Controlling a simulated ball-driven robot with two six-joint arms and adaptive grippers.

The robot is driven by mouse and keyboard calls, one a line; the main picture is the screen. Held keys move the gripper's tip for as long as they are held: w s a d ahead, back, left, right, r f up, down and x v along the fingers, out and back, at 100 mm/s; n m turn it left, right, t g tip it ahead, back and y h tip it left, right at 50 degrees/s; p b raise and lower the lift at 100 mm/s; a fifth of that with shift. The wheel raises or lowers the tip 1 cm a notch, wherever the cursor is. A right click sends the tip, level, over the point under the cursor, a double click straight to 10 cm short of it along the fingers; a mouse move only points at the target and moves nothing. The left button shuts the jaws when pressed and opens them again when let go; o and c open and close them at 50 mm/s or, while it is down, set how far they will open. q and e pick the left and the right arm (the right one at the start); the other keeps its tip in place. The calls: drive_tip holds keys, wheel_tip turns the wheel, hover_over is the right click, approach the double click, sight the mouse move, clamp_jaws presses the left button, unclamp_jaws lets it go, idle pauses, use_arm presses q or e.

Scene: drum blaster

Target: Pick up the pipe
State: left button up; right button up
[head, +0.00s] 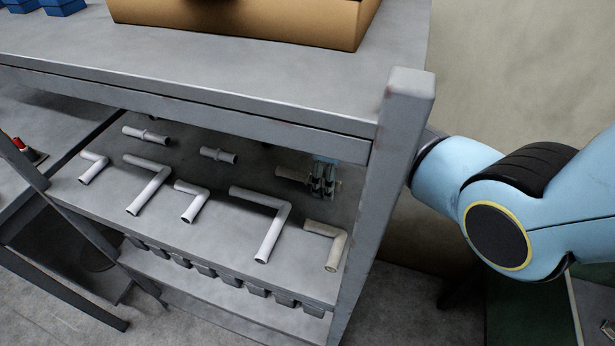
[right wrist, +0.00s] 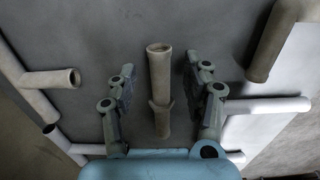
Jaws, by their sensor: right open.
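A short straight pipe (head: 291,175) with a collar lies on the grey shelf below the top board, in the back row. My right gripper (head: 325,186) is at its right end in the head view. In the right wrist view the pipe (right wrist: 159,80) lies between the two spread fingers of the right gripper (right wrist: 160,70), with a gap on each side. The gripper is open and holds nothing. Part of the pipe is hidden by the gripper in the head view. My left gripper is not in view.
Two other straight pipes (head: 146,135) (head: 218,155) share the back row. Several elbow pipes, such as the long one (head: 270,219) and a beige one (head: 333,246), lie in front. A shelf post (head: 382,190) stands beside my right arm. The top board (head: 230,62) carries a box (head: 250,22).

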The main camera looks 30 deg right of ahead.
drive_tip(key=shift+f, duration=0.2)
clamp_jaws()
drive_tip(key=shift+r, duration=0.1)
